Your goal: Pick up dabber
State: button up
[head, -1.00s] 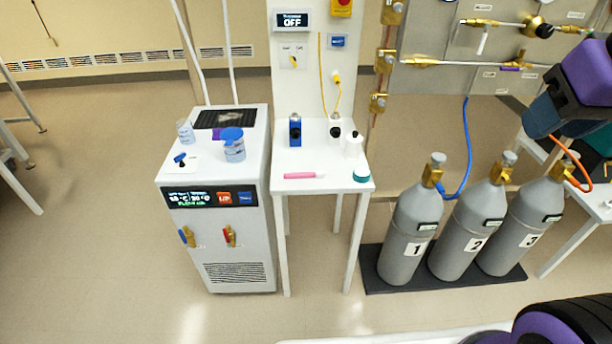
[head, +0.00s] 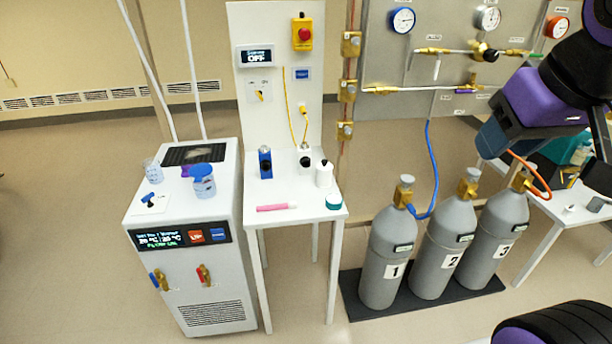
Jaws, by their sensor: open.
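A pink stick-like tool (head: 273,208) with a pale tip lies flat near the front edge of the small white table (head: 300,215). It may be the dabber, but I cannot tell for sure at this size. A round teal-and-white pot (head: 334,200) sits to its right at the table's front right corner. A white bottle (head: 324,174) with a dark mark stands behind the pot. My arm shows at the upper right, well away from the table. I cannot make out my gripper's fingers. Nothing touches the pink tool.
A blue device (head: 265,163) stands at the back of the table. A white chiller (head: 190,260) with a blue-lidded beaker (head: 203,181) is at left. Grey gas cylinders (head: 390,255) stand on a black base at right. Floor in front of the table shows clear.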

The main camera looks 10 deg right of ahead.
aim_at(292, 205)
jog(key=i+u, duration=0.25)
jog(key=u, duration=0.15)
jog(key=i+u, duration=0.2)
jog(key=u, duration=0.15)
jog(key=i+l+u, duration=0.15)
jog(key=u, duration=0.25)
jog(key=i+l, duration=0.05)
jog(key=i, duration=0.05)
